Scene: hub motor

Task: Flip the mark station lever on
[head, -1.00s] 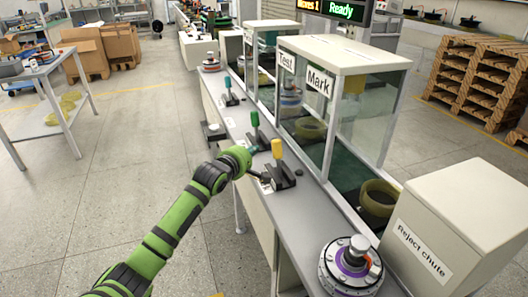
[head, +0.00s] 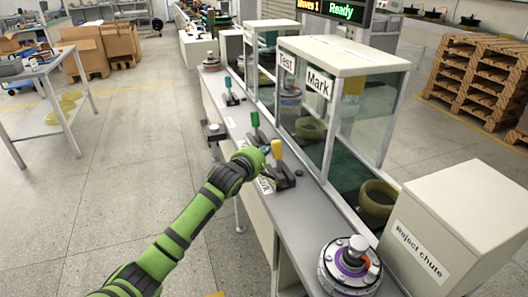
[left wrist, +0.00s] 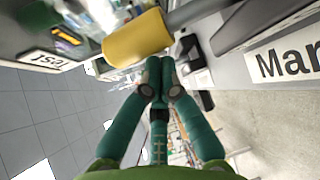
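The mark station lever has a yellow handle (head: 277,150) on a dark base (head: 283,178), on the bench front beside the Mark booth. Its handle stands up with a slight lean. In the left wrist view the yellow handle (left wrist: 138,38) and its grey shaft (left wrist: 195,14) lie just beyond the fingertips. My left gripper (head: 267,150) is close to the left side of the handle in the head view. Its teal fingers (left wrist: 157,72) meet at the tips with nothing visible between them. I cannot tell whether they touch the handle. My right gripper is not in view.
Two more levers, green (head: 255,120) and teal (head: 228,83), stand farther along the bench. The glass Mark booth (head: 340,100) is to the right. A round hub motor unit (head: 349,264) sits at the near bench end, beside the reject chute box (head: 450,230).

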